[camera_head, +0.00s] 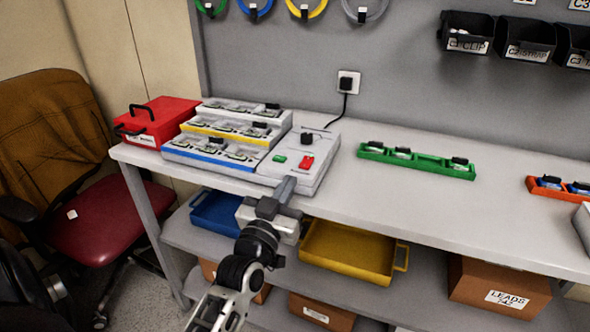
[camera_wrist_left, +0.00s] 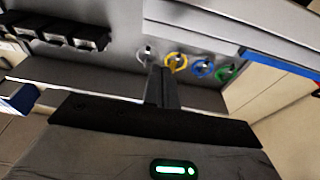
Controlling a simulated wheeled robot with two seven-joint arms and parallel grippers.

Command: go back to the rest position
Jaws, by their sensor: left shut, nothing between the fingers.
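My left gripper (camera_head: 287,188) is shut and empty. In the head view it is at the front edge of the workbench (camera_head: 410,215), just in front of the grey control box (camera_head: 318,142) with a green and a red switch. I cannot tell whether its fingertips touch the box. In the left wrist view, the shut fingers (camera_wrist_left: 161,85) point toward the back wall. My right gripper is not in view.
A stepped tray rack (camera_head: 226,132) and a red case (camera_head: 158,120) stand left of the control box. A green tray (camera_head: 418,163) lies to the right. Below are a blue bin (camera_head: 217,212) and a yellow bin (camera_head: 348,252). A red chair (camera_head: 108,220) stands at left.

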